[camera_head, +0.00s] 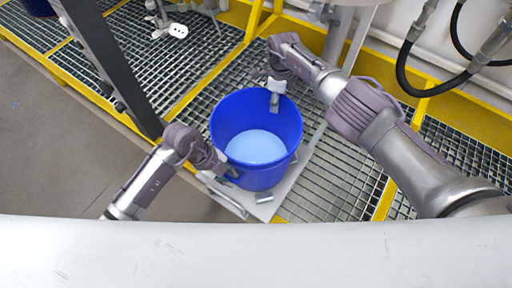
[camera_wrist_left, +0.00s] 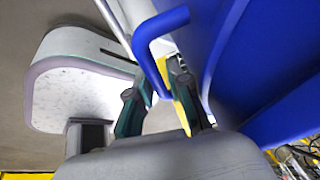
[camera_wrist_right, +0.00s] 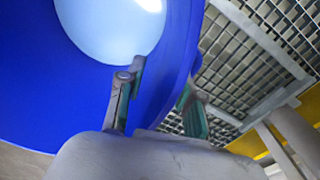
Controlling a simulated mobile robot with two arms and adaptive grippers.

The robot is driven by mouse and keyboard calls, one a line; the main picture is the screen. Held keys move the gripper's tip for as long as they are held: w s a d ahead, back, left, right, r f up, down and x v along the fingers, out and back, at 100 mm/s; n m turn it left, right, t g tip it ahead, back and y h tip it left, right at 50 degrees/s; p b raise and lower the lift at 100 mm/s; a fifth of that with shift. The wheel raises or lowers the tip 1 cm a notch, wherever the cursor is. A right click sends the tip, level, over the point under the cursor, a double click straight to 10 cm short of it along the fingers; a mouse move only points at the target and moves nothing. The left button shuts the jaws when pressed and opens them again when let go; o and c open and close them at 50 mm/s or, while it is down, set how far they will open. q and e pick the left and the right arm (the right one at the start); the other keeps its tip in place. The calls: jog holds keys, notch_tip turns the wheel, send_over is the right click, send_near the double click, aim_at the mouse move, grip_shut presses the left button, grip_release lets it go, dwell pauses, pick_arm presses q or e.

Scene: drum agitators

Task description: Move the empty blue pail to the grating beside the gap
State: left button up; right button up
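The blue pail (camera_head: 222,127) stands upright on a pale plate (camera_head: 290,192) over the grating. A light-blue round surface shows inside; I cannot tell whether it is the bottom or liquid. My left gripper (camera_head: 228,172) is at the pail's near left side. In the left wrist view its fingers (camera_wrist_left: 160,103) are apart, with the pail's handle (camera_wrist_left: 142,42) reaching down between them. My right gripper (camera_head: 274,100) is at the far rim. In the right wrist view its fingers (camera_wrist_right: 160,88) are apart, one inside the pail (camera_wrist_right: 45,85) and one outside, astride the wall.
Metal grating (camera_head: 335,180) with yellow frames extends behind and right of the pail. A dark post (camera_head: 105,60) stands to the left. Black hoses (camera_head: 405,75) hang at the upper right. Another dark-blue container (camera_head: 40,7) is partly visible at the top left.

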pick_arm(q)
jog(key=shift+c, duration=0.2)
jog(key=shift+c, duration=1.2)
pick_arm(e)
jog(key=c, duration=0.3)
pick_arm(q)
grip_shut()
pick_arm(e)
grip_shut()
